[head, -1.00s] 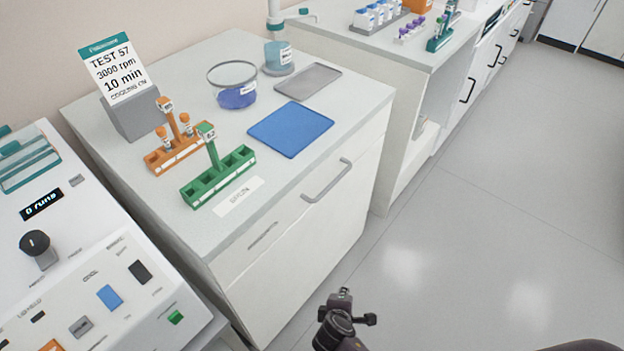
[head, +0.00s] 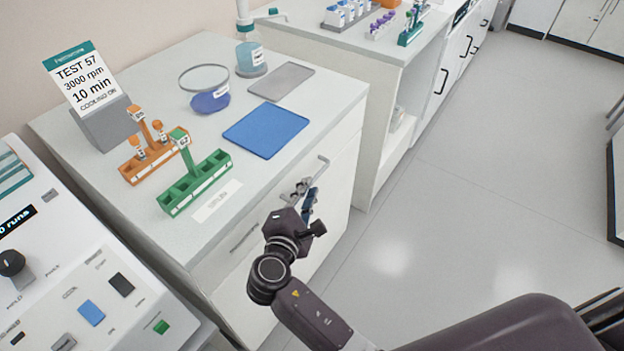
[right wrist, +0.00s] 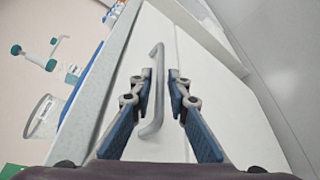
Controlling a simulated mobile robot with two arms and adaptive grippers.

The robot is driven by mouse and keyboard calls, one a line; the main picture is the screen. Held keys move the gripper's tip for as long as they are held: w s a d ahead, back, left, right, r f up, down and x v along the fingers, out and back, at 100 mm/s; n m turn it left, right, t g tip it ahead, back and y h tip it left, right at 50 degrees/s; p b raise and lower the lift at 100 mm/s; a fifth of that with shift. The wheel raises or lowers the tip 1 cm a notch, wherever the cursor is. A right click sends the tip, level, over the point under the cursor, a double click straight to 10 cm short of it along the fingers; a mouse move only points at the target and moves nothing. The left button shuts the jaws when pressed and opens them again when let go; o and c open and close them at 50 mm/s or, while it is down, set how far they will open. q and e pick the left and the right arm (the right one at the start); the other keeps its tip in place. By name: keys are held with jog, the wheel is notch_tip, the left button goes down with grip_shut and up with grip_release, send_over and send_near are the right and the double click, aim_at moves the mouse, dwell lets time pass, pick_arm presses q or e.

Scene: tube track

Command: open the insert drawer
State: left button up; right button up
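The insert drawer (head: 343,143) is the upper front of the white cabinet and looks shut, flush with the cabinet. Its grey bar handle (head: 323,169) is partly hidden behind my right gripper (head: 306,188) in the head view. In the right wrist view the handle (right wrist: 157,88) runs lengthwise between the two fingers of my right gripper (right wrist: 160,76). The fingers are open, one on each side of the bar, with a gap visible to the right finger. Contact with the bar cannot be told. My left gripper is not in view.
On the cabinet top are a green rack (head: 196,184), an orange rack (head: 150,163), a blue mat (head: 266,130), a grey tray (head: 281,81) and a sign (head: 82,82). A control panel (head: 75,285) stands at left. The floor (head: 440,215) at right is clear.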

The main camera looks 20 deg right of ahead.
jog(key=shift+x, duration=2.15)
grip_shut()
